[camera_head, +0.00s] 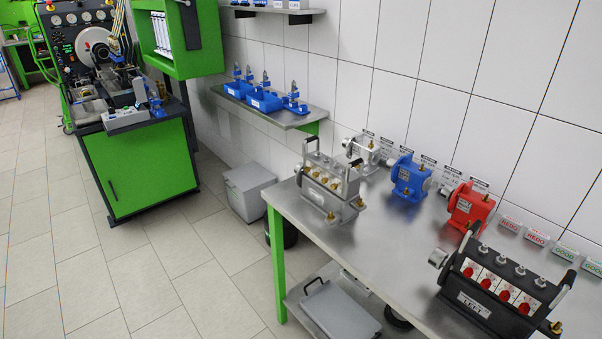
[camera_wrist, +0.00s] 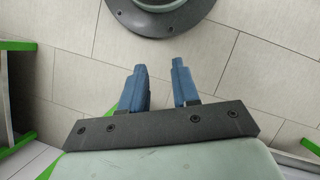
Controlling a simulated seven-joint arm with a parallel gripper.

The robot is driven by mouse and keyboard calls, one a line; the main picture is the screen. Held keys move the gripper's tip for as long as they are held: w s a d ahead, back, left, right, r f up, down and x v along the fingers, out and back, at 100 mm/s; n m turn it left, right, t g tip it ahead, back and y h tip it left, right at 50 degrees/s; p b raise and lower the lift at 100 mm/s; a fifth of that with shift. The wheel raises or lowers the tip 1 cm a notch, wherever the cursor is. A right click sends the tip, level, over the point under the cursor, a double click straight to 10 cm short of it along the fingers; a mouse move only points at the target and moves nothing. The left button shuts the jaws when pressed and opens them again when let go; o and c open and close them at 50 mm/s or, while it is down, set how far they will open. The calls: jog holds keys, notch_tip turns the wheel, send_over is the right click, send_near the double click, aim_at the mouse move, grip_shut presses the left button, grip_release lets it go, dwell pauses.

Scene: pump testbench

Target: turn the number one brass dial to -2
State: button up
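A silver pump (camera_head: 332,186) with a row of several brass dials (camera_head: 324,182) on its front stands upright at the left end of the steel table. The dials are small here; I cannot read their numbers or settings, nor tell which is number one. My gripper (camera_wrist: 159,68) shows only in the wrist view, with its two blue fingers apart and nothing between them. It points over the tiled floor, and no pump or dial shows in that view.
The steel table (camera_head: 391,228) also holds a smaller silver pump (camera_head: 361,152), a blue pump (camera_head: 409,176), a red pump (camera_head: 466,206) and a black pump (camera_head: 497,284) with red dials. A green cabinet (camera_head: 149,171) stands at left.

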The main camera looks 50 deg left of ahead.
jog(key=w+a+r+n+t, duration=0.2)
jog(key=a+r+n, duration=0.15)
jog(key=a, duration=1.05)
jog(key=w+a+r+n+t, duration=0.25)
jog(key=a+r, duration=0.25)
jog(key=a, duration=0.9)
jog(key=s+a+r+n+t+y, duration=0.1)
jog(key=s+a+r+n+t, duration=0.1)
jog(key=a+r, duration=0.7)
jog(key=s+a+r+n+t+y, duration=0.1)
jog(key=s+a+r+t, duration=0.3)
jog(key=a, duration=0.9)
jog(key=a+r+n+t+y, duration=0.1)
jog(key=a+r+n, duration=0.1)
jog(key=a+r, duration=0.8)
jog(key=m+t, duration=0.9)
jog(key=t, duration=0.2)
send_near(305, 170)
jog(key=s, duration=0.6)
jog(key=shift+m, duration=0.8)
jog(key=w, duration=1.4)
jog(key=shift+w+a+r, duration=0.1)
jog(key=shift+w+a, duration=0.05)
